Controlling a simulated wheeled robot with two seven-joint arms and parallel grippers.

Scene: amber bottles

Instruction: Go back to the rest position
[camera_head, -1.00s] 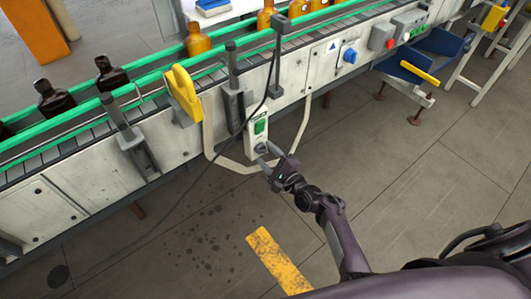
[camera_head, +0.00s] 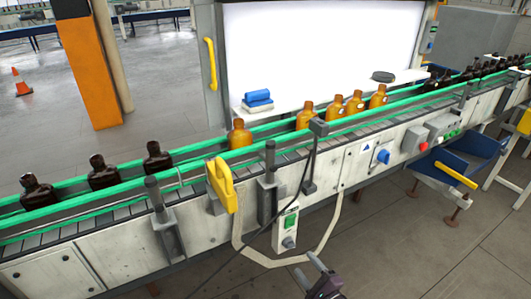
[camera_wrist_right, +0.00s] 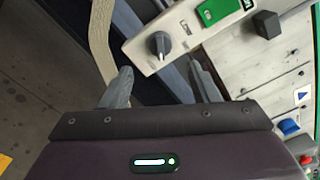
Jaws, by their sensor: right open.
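My right gripper (camera_head: 312,270) is at the bottom of the head view, below and in front of the conveyor. It is open and empty. In the right wrist view its two fingers (camera_wrist_right: 165,88) stand apart with nothing between them. A small control box (camera_head: 286,228) with a green button and a dark knob hangs on the conveyor front just above the gripper. In the right wrist view the box (camera_wrist_right: 188,30) is just beyond the fingertips, and I see no clear contact. My left gripper is not in view.
The conveyor (camera_head: 110,255) with green rails crosses the view, carrying amber bottles (camera_head: 240,134) and dark bottles (camera_head: 104,173). A yellow handle (camera_head: 221,185) and a blue knob (camera_head: 383,157) stick out from its front. A blue bin (camera_head: 459,165) is at right. Floor (camera_head: 400,250) in front is clear.

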